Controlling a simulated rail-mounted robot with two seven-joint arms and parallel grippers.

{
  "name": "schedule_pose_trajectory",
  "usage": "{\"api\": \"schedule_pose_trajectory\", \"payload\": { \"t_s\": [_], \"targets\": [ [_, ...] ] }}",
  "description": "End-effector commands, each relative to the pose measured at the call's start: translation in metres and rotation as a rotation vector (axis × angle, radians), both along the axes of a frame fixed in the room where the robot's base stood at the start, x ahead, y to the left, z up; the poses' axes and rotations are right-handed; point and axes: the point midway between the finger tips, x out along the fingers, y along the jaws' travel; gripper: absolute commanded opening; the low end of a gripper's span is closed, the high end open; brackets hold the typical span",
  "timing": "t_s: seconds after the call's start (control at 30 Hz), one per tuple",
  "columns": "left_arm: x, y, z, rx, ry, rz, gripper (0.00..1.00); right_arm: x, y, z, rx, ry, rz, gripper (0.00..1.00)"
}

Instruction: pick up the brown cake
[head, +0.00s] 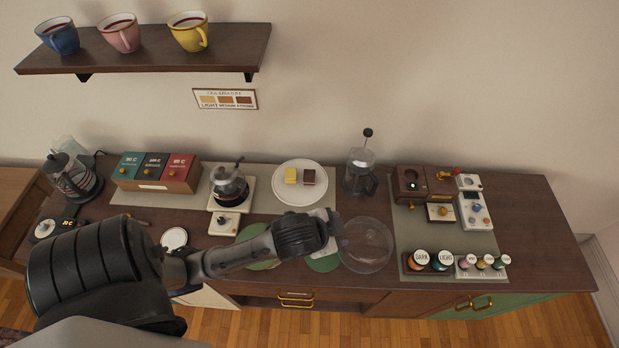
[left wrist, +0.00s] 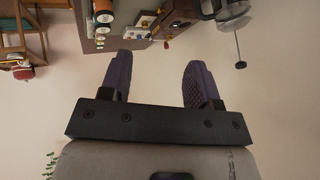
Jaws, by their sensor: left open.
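The brown cake (head: 308,177) is a small dark square piece on a round white plate (head: 300,197) at the middle back of the counter. A yellow cake piece (head: 291,176) sits close beside it on the left. My left gripper (head: 340,232) is above the counter front, in front of the plate and a little right of it, pointing right. In the left wrist view its two fingers (left wrist: 158,82) are apart with nothing between them. The cake does not show in the left wrist view. My right gripper is in neither view.
A glass dome (head: 366,245) stands just right of my left gripper. A French press (head: 360,172) stands right of the plate. A glass coffee pot on a scale (head: 229,186) stands left of it. Several jars (head: 443,260) and a grinder (head: 411,184) are at the right. The counter's far right is clear.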

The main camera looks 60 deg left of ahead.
Motion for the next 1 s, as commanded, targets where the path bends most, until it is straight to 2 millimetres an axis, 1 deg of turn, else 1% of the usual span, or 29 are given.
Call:
{"api": "schedule_pose_trajectory", "payload": {
  "t_s": [0.03,0.1,0.17,0.2,0.27,0.3,0.37,0.4,0.43,0.47,0.5,0.57,0.6,0.67,0.7,0.77,0.8,0.83,0.9,1.0],
  "targets": [
    [0.025,0.012,0.017,0.073,-0.052,-0.024,0.56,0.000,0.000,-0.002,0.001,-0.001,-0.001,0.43],
    [0.053,0.027,0.034,0.164,-0.091,-0.046,0.56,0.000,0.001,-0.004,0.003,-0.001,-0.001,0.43],
    [0.077,0.042,0.046,0.236,-0.101,-0.066,0.56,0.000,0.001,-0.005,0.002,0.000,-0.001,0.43],
    [0.091,0.055,0.052,0.283,-0.096,-0.076,0.56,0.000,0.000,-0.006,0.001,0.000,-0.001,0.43],
    [0.112,0.076,0.060,0.347,-0.070,-0.084,0.56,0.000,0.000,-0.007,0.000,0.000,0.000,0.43],
    [0.123,0.092,0.063,0.381,-0.042,-0.084,0.56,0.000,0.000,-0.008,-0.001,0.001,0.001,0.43],
    [0.137,0.119,0.065,0.416,0.010,-0.073,0.56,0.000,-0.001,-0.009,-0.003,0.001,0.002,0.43],
    [0.143,0.139,0.064,0.423,0.050,-0.052,0.56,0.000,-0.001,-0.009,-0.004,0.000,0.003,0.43],
    [0.147,0.154,0.063,0.422,0.082,-0.030,0.56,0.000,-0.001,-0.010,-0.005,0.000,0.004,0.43],
    [0.149,0.170,0.062,0.414,0.116,-0.003,0.56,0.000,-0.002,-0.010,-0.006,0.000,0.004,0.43],
    [0.150,0.193,0.058,0.393,0.164,0.044,0.56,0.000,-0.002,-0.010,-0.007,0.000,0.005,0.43],
    [0.146,0.227,0.048,0.339,0.245,0.135,0.56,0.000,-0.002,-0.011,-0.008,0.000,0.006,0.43],
    [0.140,0.247,0.037,0.290,0.299,0.202,0.56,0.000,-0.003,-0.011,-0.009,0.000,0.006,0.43],
    [0.126,0.271,0.016,0.203,0.381,0.310,0.56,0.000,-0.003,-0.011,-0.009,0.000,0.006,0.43],
    [0.117,0.283,0.002,0.137,0.430,0.388,0.56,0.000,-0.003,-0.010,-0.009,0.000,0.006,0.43],
    [0.106,0.292,-0.017,0.023,0.492,0.510,0.56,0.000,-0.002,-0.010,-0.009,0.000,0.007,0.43],
    [0.100,0.293,-0.030,-0.061,0.526,0.593,0.56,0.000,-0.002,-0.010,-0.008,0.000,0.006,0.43],
    [0.097,0.294,-0.036,-0.124,0.546,0.659,0.56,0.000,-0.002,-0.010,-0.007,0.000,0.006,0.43],
    [0.093,0.293,-0.045,-0.261,0.575,0.805,0.56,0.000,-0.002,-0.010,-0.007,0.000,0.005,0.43],
    [0.091,0.283,-0.048,-0.412,0.592,0.971,0.56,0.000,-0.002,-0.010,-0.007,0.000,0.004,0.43]
  ]
}}
